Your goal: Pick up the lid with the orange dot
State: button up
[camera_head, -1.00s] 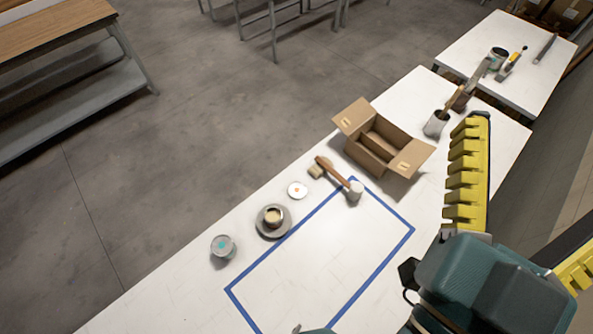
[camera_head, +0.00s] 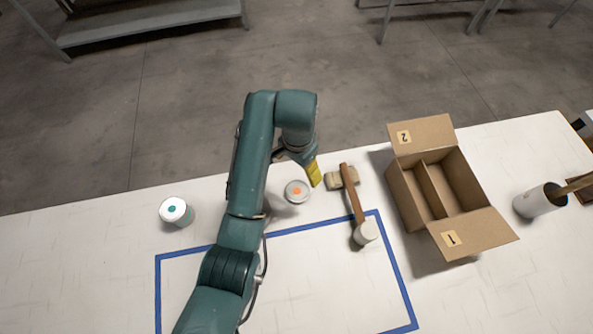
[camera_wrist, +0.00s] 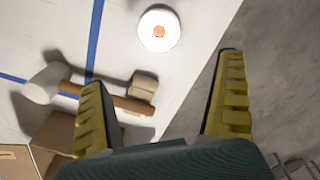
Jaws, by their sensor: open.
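The lid with the orange dot (camera_head: 296,191) is a small white disc near the back edge of the white table, just right of my arm. It also shows in the wrist view (camera_wrist: 158,30), at the top, beyond my fingertips and between their lines. My gripper (camera_wrist: 160,68) is open and empty, its two yellow fingers apart. In the head view my gripper (camera_head: 314,174) is beside the lid, on its right, apparently above the table. I cannot tell its exact height. A can with a teal-dotted white lid (camera_head: 174,211) stands to the left.
A mallet (camera_head: 355,200) lies right of the lid, across a beige block (camera_head: 336,179). A two-compartment cardboard box (camera_head: 480,240) stands open further right, with a white cup (camera_head: 540,201) beyond. Blue tape (camera_head: 158,290) outlines a rectangle in front. My arm hides part of the table.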

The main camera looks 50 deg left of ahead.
jog(key=b, duration=0.9)
send_over(296, 191)
jog(key=f, duration=1.1)
jog(key=shift+w+d, duration=0.1)
jog(key=shift+w, duration=0.2)
jog(key=f+b, duration=0.2)
jog(key=f, duration=0.1)
jog(key=f+b, duration=0.1)
jog(key=f, duration=0.1)
jog(key=shift+s, duration=0.35)
jog(key=c, duration=0.6)
